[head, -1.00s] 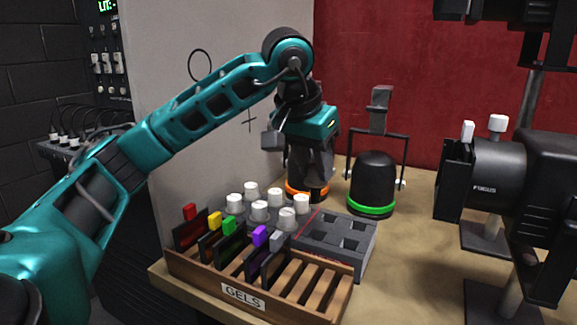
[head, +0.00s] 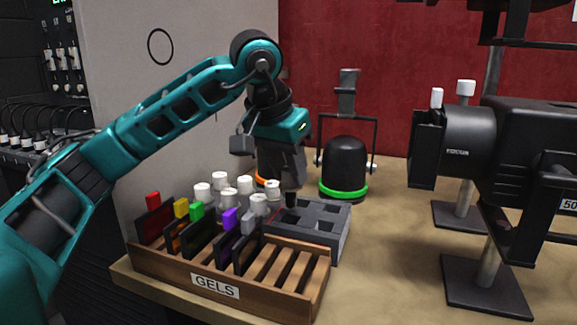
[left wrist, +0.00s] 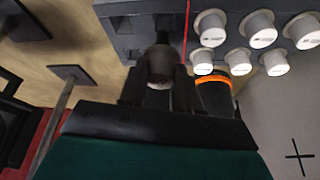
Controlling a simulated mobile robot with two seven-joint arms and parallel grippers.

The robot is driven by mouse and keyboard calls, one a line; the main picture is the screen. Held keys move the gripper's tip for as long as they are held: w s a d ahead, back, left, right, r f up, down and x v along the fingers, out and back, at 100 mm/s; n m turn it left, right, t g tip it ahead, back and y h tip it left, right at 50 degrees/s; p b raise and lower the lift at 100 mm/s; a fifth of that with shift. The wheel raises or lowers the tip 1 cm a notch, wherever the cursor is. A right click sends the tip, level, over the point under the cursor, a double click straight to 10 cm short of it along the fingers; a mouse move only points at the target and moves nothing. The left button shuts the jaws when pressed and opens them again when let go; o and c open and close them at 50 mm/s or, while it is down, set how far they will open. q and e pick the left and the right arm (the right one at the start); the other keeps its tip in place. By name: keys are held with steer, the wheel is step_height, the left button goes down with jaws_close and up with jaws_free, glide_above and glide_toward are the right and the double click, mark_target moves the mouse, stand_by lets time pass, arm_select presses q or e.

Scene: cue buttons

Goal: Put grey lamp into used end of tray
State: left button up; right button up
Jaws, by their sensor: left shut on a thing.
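My left gripper (head: 290,184) is shut on the grey lamp (head: 291,199) and points down over the tray (head: 338,238). In the left wrist view the grey lamp (left wrist: 161,66) sits between the fingers, with a dark top. A red line (left wrist: 186,30) crosses the tray. Its one side holds several white-capped lamps (head: 221,195); the other has square sockets (head: 318,223) that look empty. The held lamp is on the socket side, close to the red line. Whether its lower end is inside a socket is hidden. My right gripper is out of view.
A wooden GELS rack (head: 215,286) with coloured tabs stands in front of the tray. A black dome lamp with a green ring (head: 345,168) stands behind it. An orange-ringed thing (left wrist: 214,82) is close beside the gripper. Black spotlights (head: 480,140) stand at right.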

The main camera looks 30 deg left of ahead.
mark_target(284, 188)
arm_select(q)
steer(key=shift+p, duration=0.45)
stand_by(1.0)
steer(key=shift+f, duration=0.25)
steer(key=shift+f+b, duration=2.1)
steer(key=shift+f, duration=0.9)
steer(key=o, duration=1.1)
steer(key=shift+r, duration=0.1)
steer(key=p+v, duration=0.3)
steer(key=v, duration=0.9)
steer(key=shift+s+r, duration=0.25)
steer(key=shift+r, duration=0.05)
